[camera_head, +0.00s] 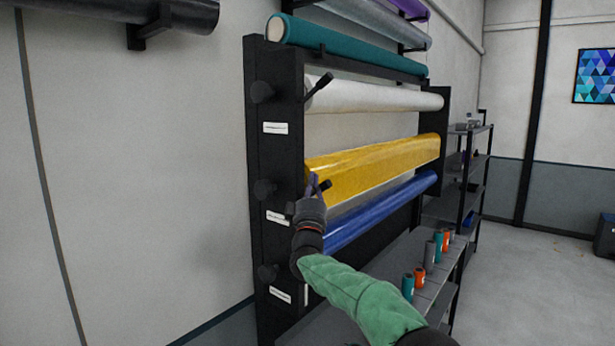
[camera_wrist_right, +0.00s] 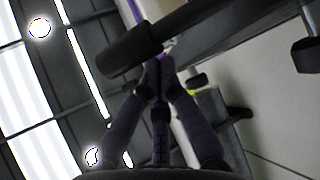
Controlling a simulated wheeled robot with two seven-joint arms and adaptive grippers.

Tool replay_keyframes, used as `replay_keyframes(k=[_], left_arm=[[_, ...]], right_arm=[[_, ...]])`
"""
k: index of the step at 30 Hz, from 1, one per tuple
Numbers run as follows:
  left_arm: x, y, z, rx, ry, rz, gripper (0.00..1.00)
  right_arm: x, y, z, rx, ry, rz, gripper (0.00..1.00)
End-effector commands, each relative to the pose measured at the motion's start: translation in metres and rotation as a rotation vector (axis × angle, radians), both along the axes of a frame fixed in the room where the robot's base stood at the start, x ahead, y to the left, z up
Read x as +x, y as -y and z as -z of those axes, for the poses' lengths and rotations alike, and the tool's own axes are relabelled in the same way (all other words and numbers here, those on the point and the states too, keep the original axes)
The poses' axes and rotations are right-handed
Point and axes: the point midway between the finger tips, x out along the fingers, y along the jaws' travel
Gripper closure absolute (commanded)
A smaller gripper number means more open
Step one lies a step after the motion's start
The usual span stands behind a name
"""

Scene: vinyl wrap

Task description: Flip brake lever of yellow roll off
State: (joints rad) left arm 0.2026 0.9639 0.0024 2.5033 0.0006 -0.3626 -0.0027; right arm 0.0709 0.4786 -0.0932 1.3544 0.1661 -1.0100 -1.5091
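The yellow roll (camera_head: 375,165) lies across the black rack, between the white roll above and the blue roll below. A short black lever handle (camera_head: 325,186) sticks out at its left end, partly hidden by my right gripper (camera_head: 314,186). In the right wrist view a thick black cylindrical handle (camera_wrist_right: 128,60) crosses just in front of the fingertips. The fingers of my right gripper (camera_wrist_right: 160,66) meet at their tips there, with nothing visible between them. I cannot tell whether they touch the handle. My left gripper is not in view.
The white roll (camera_head: 375,97) has its own lever (camera_head: 318,90) angled upward. The blue roll (camera_head: 385,208) lies close below. Black knobs (camera_head: 263,190) project from the rack's left side. A grey shelf (camera_head: 400,262) with several small cans stands below right.

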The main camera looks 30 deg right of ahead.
Motion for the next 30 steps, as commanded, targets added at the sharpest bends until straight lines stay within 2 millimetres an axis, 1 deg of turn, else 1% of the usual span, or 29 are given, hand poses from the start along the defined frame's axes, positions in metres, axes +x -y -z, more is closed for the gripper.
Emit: replay_keyframes(k=[3,6,17,20,26,30], left_arm=[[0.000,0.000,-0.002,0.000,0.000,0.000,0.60],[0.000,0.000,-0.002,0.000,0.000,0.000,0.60],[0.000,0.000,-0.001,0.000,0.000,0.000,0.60],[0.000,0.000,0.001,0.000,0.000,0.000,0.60],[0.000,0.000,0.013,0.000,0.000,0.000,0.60],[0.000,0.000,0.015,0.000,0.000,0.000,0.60]], right_arm=[[-0.003,0.002,0.006,-0.001,-0.001,-0.002,1.00],[-0.005,0.003,0.008,-0.001,-0.001,-0.001,1.00],[-0.005,0.004,0.009,0.000,0.001,-0.001,1.00],[-0.006,0.004,0.010,0.002,0.006,-0.002,1.00],[-0.009,0.004,0.015,0.015,0.036,-0.002,1.00],[-0.010,0.005,0.015,0.021,0.049,-0.001,1.00]])
